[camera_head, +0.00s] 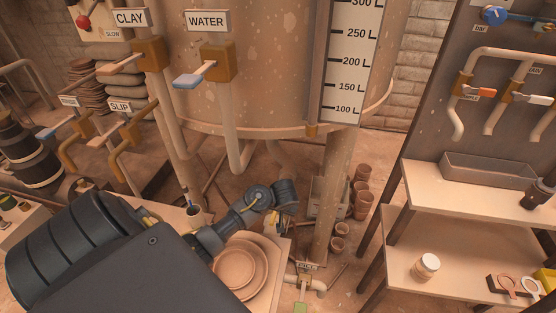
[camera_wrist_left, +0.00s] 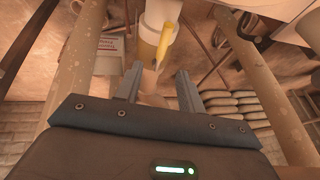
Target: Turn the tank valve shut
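A yellow lever handle (camera_wrist_left: 165,44) sits on a pale pipe (camera_wrist_left: 156,12) under the tank, in the upper middle of the left wrist view. I take it for the tank valve, though its label is not readable. My left gripper (camera_wrist_left: 157,80) is open and empty. Its two fingers point toward the lever, which appears just beyond the gap between the tips, apart from them. In the head view my left arm reaches in under the large tank (camera_head: 240,90), and its own links mostly hide the gripper and valve. My right gripper is not in view.
A labelled valve with a green handle (camera_head: 300,308) is low in front. Clay plates (camera_head: 238,268) lie on a board beside my arm. A tank leg (camera_head: 332,200) and stacked pots (camera_head: 361,200) stand to the right. A shelf unit (camera_head: 440,225) is further right.

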